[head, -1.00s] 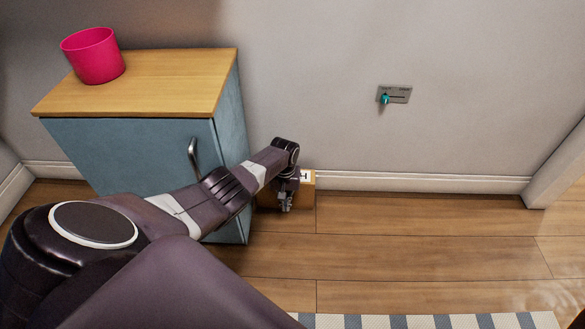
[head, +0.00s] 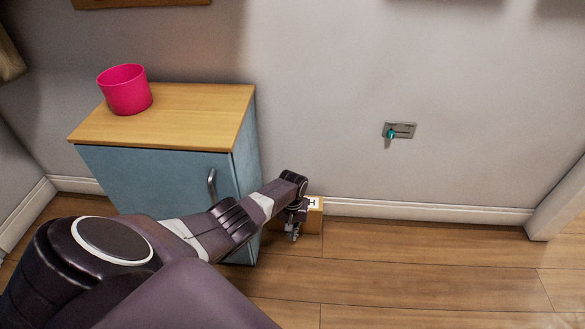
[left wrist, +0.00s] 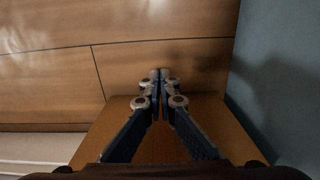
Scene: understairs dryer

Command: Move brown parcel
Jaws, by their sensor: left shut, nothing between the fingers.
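The brown parcel (head: 315,218) sits on the wooden floor against the wall, just right of the blue cabinet. A white label with a dark mark shows on its top. My left gripper (head: 294,236) is at the parcel's front left and hides part of it. In the left wrist view the parcel (left wrist: 205,112) lies below the gripper (left wrist: 162,76), whose fingers are together with nothing between them. I cannot tell whether the gripper touches the parcel. My right gripper is not in view.
The blue cabinet (head: 158,178) with a wooden top stands left of the parcel and close to it. A pink pot (head: 126,90) stands on its top. A small wall plate with a teal knob (head: 392,133) is on the wall. The floor (head: 430,260) to the right is clear.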

